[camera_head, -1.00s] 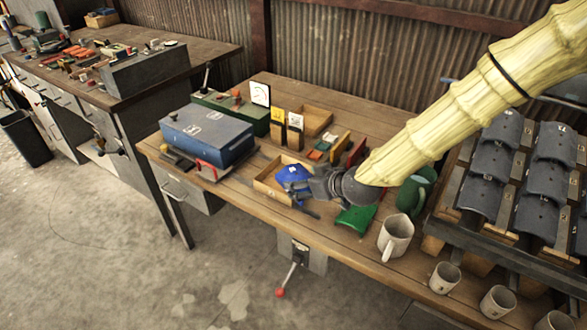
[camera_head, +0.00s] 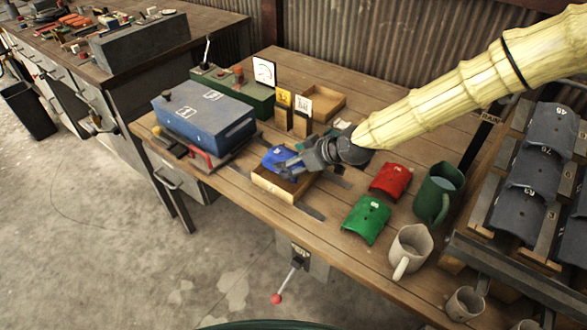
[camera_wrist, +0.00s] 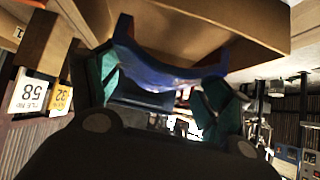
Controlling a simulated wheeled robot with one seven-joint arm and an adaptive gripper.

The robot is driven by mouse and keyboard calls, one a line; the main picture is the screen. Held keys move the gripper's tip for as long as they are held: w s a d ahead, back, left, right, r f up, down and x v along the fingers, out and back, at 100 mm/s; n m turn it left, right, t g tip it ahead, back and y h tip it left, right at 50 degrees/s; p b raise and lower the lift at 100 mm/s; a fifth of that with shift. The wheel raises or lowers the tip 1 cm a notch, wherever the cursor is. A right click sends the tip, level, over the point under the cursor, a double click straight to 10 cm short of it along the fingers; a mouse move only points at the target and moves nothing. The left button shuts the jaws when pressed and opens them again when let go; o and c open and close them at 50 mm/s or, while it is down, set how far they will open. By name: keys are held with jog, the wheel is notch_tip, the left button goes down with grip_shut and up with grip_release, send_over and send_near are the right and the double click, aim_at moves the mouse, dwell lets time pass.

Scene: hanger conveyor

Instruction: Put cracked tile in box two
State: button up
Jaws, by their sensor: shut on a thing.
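A blue curved tile (camera_head: 276,157) is held by my gripper (camera_head: 290,166) at the front wooden box (camera_head: 273,190). In the head view the tile overlaps the box's left and back part; I cannot tell whether it touches the box floor. In the wrist view the blue tile (camera_wrist: 170,70) lies between the two teal fingers, close to a wooden wall (camera_wrist: 215,28). A second wooden box (camera_head: 327,93) stands at the back. No crack or box number is readable. A red tile (camera_head: 391,180) and a green tile (camera_head: 366,219) lie on the bench to the right.
A blue case (camera_head: 205,125) stands left of the front box. Numbered yellow and white cards (camera_head: 304,103) on wooden blocks stand behind it. A green mug (camera_head: 437,195), pale mugs (camera_head: 409,250) and a rack of dark tiles (camera_head: 540,165) are at the right.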

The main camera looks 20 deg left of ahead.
jog(key=shift+f, duration=1.9)
jog(key=o, duration=1.2)
jog(key=shift+f, duration=0.1)
jog(key=shift+c, duration=0.2)
jog(key=v, duration=1.2)
